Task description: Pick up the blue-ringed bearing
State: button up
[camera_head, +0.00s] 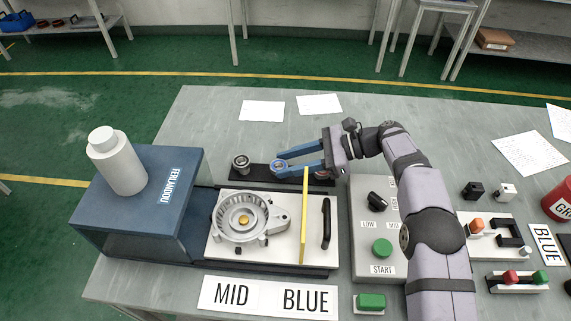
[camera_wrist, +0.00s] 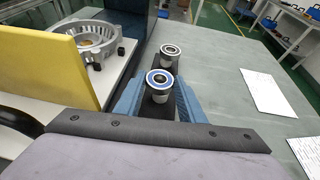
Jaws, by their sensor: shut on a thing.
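The blue-ringed bearing (camera_wrist: 158,79) sits between the two blue fingers of my gripper (camera_wrist: 158,97) in the wrist view. The jaws are shut on its sides, and its blue ring and dark centre face up. In the head view the bearing (camera_head: 278,163) shows at the fingertips of my gripper (camera_head: 280,168), over the black rack strip (camera_head: 258,180). I cannot tell whether it is clear of the strip. Its lower part is hidden by the fingers.
Another bearing (camera_head: 241,162), with a dark ring, stands at the strip's left end. The alternator housing (camera_head: 240,217) and upright yellow plate (camera_head: 304,217) are just in front. A control box (camera_head: 377,245) stands to the right. Open table lies behind the strip, with papers (camera_head: 262,111).

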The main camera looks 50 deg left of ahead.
notch_tip(320, 180, up, 10)
jog(key=b, duration=0.1)
dwell(0.4)
